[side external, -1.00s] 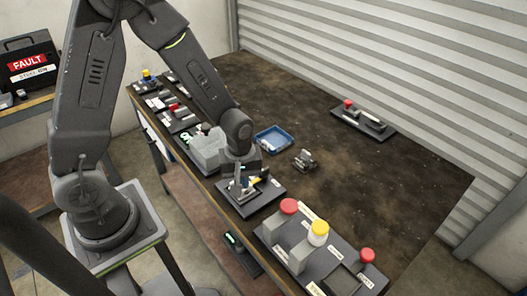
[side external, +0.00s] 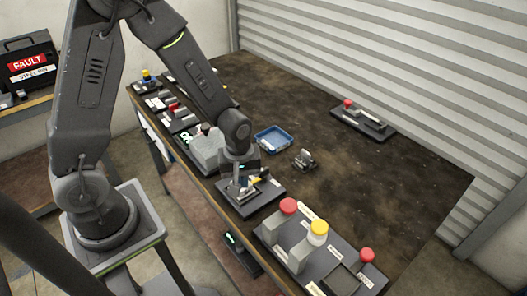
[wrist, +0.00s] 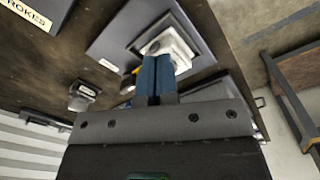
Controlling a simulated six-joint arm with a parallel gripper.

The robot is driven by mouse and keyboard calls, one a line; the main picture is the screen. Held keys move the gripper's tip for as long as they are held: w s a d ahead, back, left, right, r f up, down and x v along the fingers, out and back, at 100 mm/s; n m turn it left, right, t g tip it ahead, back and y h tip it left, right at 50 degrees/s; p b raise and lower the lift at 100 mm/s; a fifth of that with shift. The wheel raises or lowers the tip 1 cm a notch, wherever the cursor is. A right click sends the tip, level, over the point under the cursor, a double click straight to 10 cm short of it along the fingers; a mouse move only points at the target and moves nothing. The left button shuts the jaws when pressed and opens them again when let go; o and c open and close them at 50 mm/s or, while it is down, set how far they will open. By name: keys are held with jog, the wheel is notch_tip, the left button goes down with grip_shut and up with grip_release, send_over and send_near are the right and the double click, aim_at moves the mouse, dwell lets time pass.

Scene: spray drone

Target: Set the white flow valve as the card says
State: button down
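The white flow valve, a white block-like part (wrist: 170,42), sits on a dark plate (wrist: 112,42) in the wrist view. The same plate is in the side external view (side external: 268,197), near the table's front edge, with the valve mostly hidden by my gripper (side external: 238,188). My gripper points down over it. In the wrist view, its blue fingers (wrist: 155,72) lie side by side with only a thin dark line between them, tips at the white part. I cannot tell whether a thin handle is between them. A yellow piece shows beside the fingers. No readable card setting shows.
A larger board (side external: 318,262) with red and yellow knobs stands to the right. A blue tray (side external: 273,138) and a small metal part (side external: 305,160) lie behind. A grey box (side external: 208,152) stands close on the left.

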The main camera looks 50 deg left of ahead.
jog(key=shift+s+f, duration=0.55)
jog(key=shift+s, duration=0.1)
jog(key=shift+d+r, duration=0.1)
notch_tip(320, 180, up, 6)
jog(key=shift+w, duration=0.15)
jog(key=shift+w, duration=0.1)
